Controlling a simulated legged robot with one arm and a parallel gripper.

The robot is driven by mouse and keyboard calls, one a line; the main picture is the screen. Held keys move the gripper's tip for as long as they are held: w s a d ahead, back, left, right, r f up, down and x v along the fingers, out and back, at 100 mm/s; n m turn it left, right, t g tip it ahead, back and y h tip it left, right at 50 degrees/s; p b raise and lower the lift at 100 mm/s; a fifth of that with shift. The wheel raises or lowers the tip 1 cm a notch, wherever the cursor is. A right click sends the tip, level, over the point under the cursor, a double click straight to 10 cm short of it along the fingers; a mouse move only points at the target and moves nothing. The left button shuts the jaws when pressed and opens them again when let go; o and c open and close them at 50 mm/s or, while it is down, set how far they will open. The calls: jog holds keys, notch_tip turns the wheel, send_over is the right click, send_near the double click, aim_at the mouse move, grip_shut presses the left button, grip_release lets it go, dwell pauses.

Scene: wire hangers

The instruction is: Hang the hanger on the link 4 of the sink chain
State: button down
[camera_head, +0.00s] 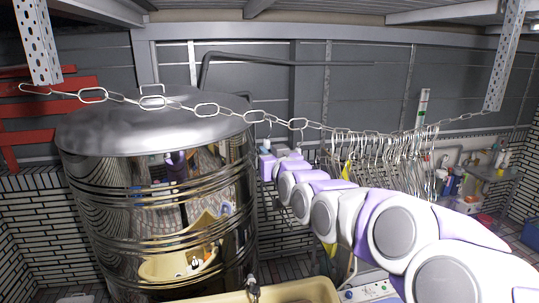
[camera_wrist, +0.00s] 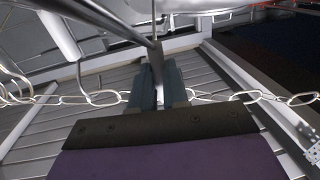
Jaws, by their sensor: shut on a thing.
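The sink chain (camera_head: 206,109) runs across the head view from the left post to the right post, sagging in large oval links. In the wrist view the chain (camera_wrist: 104,98) crosses behind my fingers. My gripper (camera_head: 267,146) is just below the chain, left of the hanging hangers. In the wrist view my gripper (camera_wrist: 159,90) is shut on the grey wire of a hanger (camera_wrist: 157,55), whose wires spread upward. In the head view the held hanger is hard to make out. I cannot tell whether its hook touches a link.
Several wire hangers (camera_head: 385,150) hang close together on the chain at the right. A large steel tank (camera_head: 160,195) stands at the left beneath the chain. A yellowish basin (camera_head: 300,290) is at the bottom. Perforated posts (camera_head: 37,40) hold the chain ends.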

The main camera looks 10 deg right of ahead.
jog(key=shift+s+d+b, duration=0.2)
jog(key=shift+s+b, duration=0.75)
jog(key=shift+s, duration=0.85)
jog(key=shift+s+d+b, duration=0.2)
jog(key=shift+s+b, duration=0.75)
jog(key=shift+s, duration=1.05)
jog(key=shift+a, duration=0.1)
